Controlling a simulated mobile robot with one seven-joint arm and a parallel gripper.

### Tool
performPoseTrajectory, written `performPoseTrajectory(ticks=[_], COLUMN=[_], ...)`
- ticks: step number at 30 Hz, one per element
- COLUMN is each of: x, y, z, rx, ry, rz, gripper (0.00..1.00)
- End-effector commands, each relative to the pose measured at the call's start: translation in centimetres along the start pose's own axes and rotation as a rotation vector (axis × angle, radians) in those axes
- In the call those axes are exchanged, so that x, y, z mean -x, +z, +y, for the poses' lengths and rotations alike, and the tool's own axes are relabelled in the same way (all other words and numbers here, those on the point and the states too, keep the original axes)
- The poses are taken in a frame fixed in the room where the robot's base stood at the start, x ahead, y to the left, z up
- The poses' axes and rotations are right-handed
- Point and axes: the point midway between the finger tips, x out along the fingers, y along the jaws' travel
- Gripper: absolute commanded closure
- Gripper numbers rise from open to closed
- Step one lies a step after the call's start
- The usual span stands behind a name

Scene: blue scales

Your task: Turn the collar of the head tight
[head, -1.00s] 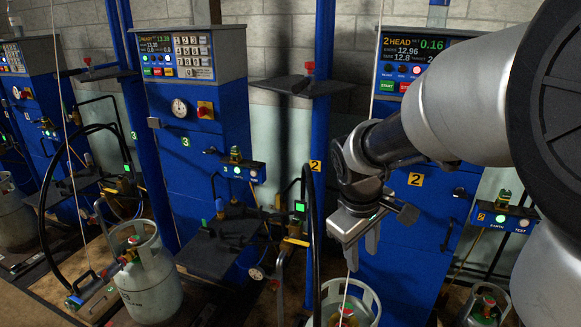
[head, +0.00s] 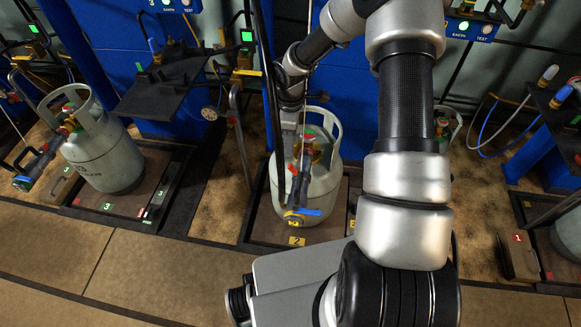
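A grey gas cylinder (head: 322,198) stands upright at station 2, with a handled guard ring around its top. A filling head (head: 300,192) shows at the front of the cylinder, with dark handle-like parts and blue and yellow pieces at its lower end. I cannot make out which part is its collar, or whether it sits on the valve. My gripper (head: 302,142) points down at the guard ring, close to the red and green valve parts (head: 310,152). The fingers overlap the head and valve in the picture. Contact and finger opening are unclear.
Another cylinder (head: 103,158) stands on the left at station 3, with a second head (head: 38,160) beside it. A dark shelf (head: 170,85) juts out left of station 2. A dark upright hose runs close beside my gripper. The floor in front (head: 150,265) is clear.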

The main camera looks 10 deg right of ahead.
Motion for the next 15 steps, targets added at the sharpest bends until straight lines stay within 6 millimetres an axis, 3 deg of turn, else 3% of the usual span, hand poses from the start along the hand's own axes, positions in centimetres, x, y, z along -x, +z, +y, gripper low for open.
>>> performPoseTrajectory(ticks=[1,6,15], x=[-1.6,-5.4,-10.8], y=[0.0,0.0,0.0], z=[-0.1,-0.2,-0.1], rx=[0.001,0.000,-0.002], ry=[-0.004,-0.004,-0.002], rz=[0.000,-0.001,0.000], gripper=[0.65,0.65,0.65])
